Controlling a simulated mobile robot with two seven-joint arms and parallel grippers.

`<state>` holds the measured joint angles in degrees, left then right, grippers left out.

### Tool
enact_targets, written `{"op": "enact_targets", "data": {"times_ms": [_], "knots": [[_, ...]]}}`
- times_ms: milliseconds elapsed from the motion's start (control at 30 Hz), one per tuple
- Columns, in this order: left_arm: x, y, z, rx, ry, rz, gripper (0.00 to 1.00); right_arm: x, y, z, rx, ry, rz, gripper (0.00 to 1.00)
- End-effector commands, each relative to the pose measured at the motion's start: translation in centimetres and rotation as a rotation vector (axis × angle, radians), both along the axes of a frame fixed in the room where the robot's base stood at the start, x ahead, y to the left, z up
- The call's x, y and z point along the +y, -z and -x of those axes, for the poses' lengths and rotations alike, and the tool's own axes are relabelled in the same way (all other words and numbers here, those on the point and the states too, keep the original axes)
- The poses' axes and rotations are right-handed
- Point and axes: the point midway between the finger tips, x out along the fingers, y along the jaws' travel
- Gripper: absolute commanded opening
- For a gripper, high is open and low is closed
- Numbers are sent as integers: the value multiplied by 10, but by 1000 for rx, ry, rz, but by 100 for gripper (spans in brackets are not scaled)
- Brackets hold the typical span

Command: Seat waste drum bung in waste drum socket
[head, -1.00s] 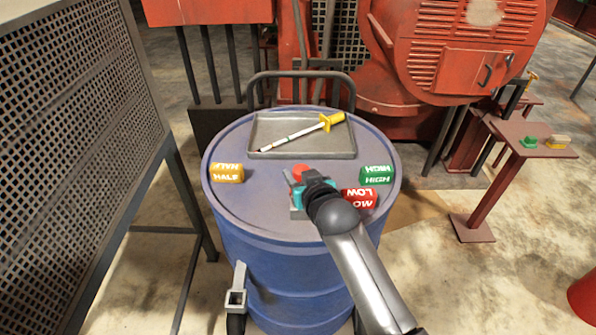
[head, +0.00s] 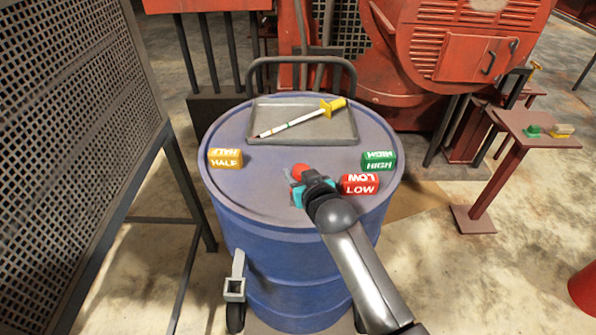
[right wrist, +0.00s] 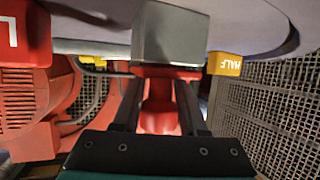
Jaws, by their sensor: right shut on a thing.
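My right gripper (head: 312,187) reaches over the top of the blue waste drum (head: 285,275) from the front right. It is shut on a red piece (head: 300,171), which I take to be the bung; it shows just past the fingertips. In the right wrist view, the drum top is along the upper edge, and red (right wrist: 165,72) shows between the fingers. A grey block (right wrist: 170,32) lies directly beyond the red; I cannot tell whether it belongs to the bung or the socket. The socket's opening is hidden. My left gripper is out of view.
A mesh panel (head: 75,110) stands left.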

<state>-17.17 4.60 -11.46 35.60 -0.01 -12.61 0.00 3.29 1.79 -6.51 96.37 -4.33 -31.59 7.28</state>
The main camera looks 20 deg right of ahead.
Motion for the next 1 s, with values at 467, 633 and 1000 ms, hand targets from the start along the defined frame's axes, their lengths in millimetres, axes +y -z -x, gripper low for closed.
{"op": "enact_targets", "data": {"times_ms": [467, 633, 1000], "knots": [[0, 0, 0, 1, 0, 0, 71, 0, 0, 0, -1, 0, 0, 70], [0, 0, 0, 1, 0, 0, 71, 0, 0, 0, 0, 0, 0, 77], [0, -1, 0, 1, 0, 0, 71, -1, -4, 13, 2, 0, 0, 77]]}}
